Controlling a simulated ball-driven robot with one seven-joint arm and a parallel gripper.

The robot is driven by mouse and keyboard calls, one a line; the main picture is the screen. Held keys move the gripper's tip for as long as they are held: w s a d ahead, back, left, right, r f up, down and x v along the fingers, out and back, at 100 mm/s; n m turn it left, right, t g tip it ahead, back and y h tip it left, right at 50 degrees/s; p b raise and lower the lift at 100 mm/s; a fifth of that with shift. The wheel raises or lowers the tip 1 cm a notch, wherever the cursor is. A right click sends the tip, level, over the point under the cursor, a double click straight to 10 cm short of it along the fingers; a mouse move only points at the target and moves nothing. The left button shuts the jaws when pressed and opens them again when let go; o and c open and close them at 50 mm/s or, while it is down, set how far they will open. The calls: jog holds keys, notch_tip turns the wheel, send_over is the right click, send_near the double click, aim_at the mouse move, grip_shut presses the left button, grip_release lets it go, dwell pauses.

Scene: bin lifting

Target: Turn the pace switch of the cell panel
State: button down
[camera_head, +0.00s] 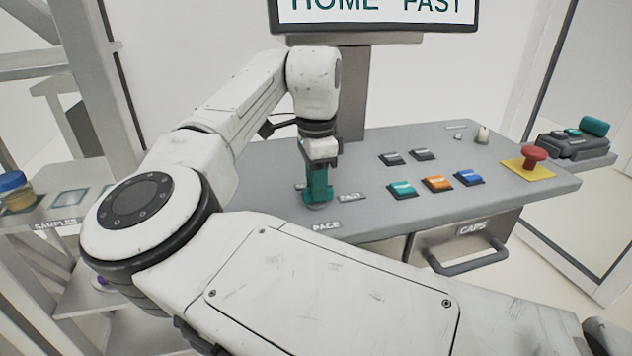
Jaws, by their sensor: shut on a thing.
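The cell panel (372,206) is a grey sloped console in the middle of the view. My gripper (318,196) points down onto it with teal fingers, just above the label PACE (326,226). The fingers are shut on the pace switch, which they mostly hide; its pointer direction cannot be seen. A small label beside it (351,196) seems to read FAST. The screen (375,14) above the panel shows HOME and FAST, cut off at the top.
A red mushroom button (534,155) stands on a yellow plate at the far right. A CAPS drawer (468,246) is below. A samples shelf (52,212) is at left.

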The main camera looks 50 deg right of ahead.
jog(key=shift+r+n+p, duration=0.15)
jog(key=shift+n+p, duration=0.25)
jog(key=shift+p, duration=0.65)
jog(key=n+p, duration=0.2)
jog(key=p, duration=0.1)
jog(key=shift+r+n, duration=0.15)
jog(key=shift+n, duration=0.25)
jog(key=n+p, duration=0.5)
jog(key=p, duration=0.1)
jog(key=n+p, duration=0.5)
jog(key=p, duration=0.1)
jog(key=shift+n, duration=0.4)
jog(key=shift+f+n+p, duration=0.25)
jog(key=shift+n+p, duration=1)
jog(key=shift+n, duration=0.55)
jog(key=c, duration=0.9)
grip_release()
